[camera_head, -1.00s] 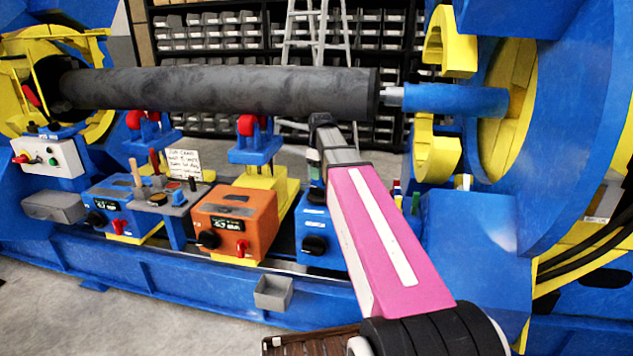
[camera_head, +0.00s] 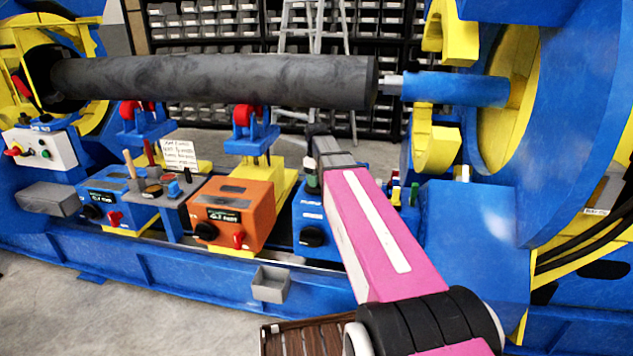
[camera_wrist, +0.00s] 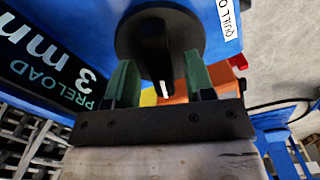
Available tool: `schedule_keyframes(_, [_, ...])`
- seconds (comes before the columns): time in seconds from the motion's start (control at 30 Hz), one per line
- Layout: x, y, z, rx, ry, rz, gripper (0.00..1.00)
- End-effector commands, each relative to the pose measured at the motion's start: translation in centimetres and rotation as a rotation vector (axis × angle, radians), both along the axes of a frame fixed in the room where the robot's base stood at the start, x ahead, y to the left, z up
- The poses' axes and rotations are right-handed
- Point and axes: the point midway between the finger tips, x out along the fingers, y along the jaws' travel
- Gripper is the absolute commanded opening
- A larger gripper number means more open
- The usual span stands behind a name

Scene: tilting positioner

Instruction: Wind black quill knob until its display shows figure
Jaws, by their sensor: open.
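In the wrist view a black knob (camera_wrist: 131,38) with a round base and a raised grip bar sits on a blue housing (camera_wrist: 75,22). A white mark shows on the bar. Contact cannot be told.
A dark roller (camera_head: 215,82) spans the positioner above the arm's end. An orange box (camera_head: 236,212) and a blue box (camera_head: 310,215) with knobs stand left of my arm. A blue tailstock (camera_head: 465,230) stands right. A small grey bin (camera_head: 271,283) hangs in front.

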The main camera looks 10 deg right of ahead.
Motion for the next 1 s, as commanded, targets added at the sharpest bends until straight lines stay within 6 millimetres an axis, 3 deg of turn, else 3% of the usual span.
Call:
schedule_keyframes(0.47, [-0.01, 0.0, -1.05, 0.0, 0.0, 0.0, 0.49])
schedule_keyframes(0.6, [-0.01, 0.0, -1.05, 0.0, 0.0, 0.0, 0.03])
schedule_keyframes(0.63, [-0.01, 0.0, -1.04, 0.0, 0.0, 0.0, 0.0])
schedule_keyframes(0.83, [-0.01, 0.0, -1.04, 0.001, 0.001, -0.024, 0.0])
schedule_keyframes(1.0, [-0.01, 0.0, -1.04, 0.001, 0.001, -0.147, 0.0])
